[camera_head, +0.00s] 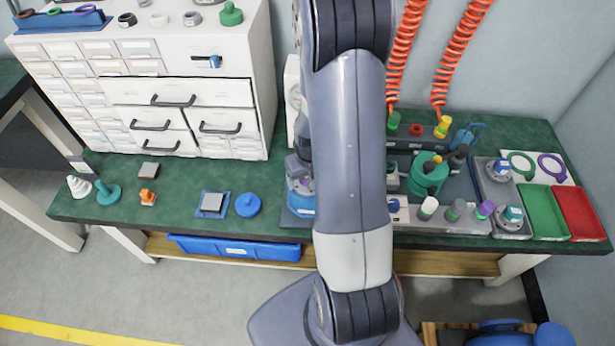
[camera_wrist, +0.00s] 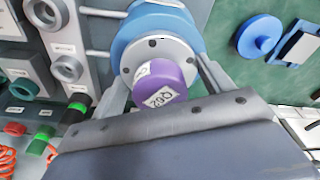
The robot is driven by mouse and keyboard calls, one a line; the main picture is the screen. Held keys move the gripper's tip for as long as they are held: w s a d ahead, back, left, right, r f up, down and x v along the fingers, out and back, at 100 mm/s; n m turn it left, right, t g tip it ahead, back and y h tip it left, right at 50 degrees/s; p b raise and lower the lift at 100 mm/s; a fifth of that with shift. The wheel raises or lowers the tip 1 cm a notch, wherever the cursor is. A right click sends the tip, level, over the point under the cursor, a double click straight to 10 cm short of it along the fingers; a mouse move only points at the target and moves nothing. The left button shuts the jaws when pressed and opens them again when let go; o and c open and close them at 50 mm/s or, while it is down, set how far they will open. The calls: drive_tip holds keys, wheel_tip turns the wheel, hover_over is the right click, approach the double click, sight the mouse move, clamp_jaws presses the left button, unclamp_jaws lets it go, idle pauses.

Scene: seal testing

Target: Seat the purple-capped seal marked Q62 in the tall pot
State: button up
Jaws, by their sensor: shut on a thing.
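The purple-capped seal (camera_wrist: 165,92), its cap labelled Q62, sits between the fingers of my gripper (camera_wrist: 162,76) in the wrist view. The gripper is shut on it. The cap lines up with a grey ring with dark bolt holes (camera_wrist: 178,50). A blue round body (camera_wrist: 160,22), apparently the pot, lies beyond that ring. I cannot tell how far the seal is into it. In the head view a blue pot (camera_head: 299,203) stands left of my arm and is partly hidden by it.
A rack (camera_head: 450,222) to the right holds several capped pieces, one purple-capped (camera_head: 485,209). A green tray (camera_head: 543,212) and a red tray (camera_head: 577,212) lie at the right end. A white drawer cabinet (camera_head: 260,90) stands behind left. A blue disc (camera_head: 248,205) lies left of the pot.

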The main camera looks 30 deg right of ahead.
drive_tip(key=shift+s+f, duration=0.15)
drive_tip(key=shift+f, duration=0.1)
